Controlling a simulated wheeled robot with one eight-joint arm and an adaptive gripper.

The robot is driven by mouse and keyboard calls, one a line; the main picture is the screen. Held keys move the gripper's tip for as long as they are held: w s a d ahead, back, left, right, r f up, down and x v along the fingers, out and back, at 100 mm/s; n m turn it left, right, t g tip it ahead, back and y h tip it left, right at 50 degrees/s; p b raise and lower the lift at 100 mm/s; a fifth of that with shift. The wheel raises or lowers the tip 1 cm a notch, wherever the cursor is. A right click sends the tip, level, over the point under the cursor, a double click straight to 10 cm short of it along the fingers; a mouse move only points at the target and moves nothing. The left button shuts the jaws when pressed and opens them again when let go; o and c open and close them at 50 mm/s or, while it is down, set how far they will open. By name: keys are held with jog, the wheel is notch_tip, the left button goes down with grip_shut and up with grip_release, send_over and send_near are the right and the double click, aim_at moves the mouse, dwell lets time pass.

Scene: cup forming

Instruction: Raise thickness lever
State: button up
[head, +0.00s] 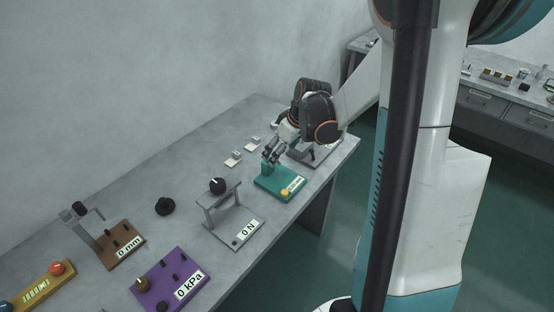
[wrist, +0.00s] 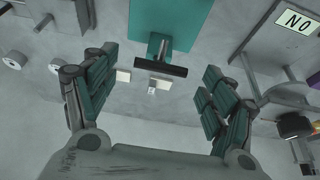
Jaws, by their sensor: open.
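My gripper (head: 271,150) is open and empty, at the upright post of the teal station (head: 278,182). In the wrist view its two fingers stand wide apart, with a black crossbar handle (wrist: 160,69) on a short stem between them. The handle appears clear of both fingers, and the teal plate (wrist: 175,20) is at the top. The teal station's label is too small to read. A brown station (head: 120,247) labelled "0 mm" stands at the left, with an angled arm and black knob (head: 79,208). Which lever sets thickness cannot be told for certain.
A grey "0 N" station (head: 233,228) with a raised frame is left of the teal one. A purple "0 kPa" station (head: 168,284) is nearer. Another grey station (head: 318,150) lies right. Small white pieces (head: 234,158) and a black knob (head: 165,206) are behind.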

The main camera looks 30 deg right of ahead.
jog(key=shift+b+x, duration=0.45)
jog(key=shift+x, duration=1.5)
jog(key=shift+c, duration=0.6)
jog(key=c, duration=1.4)
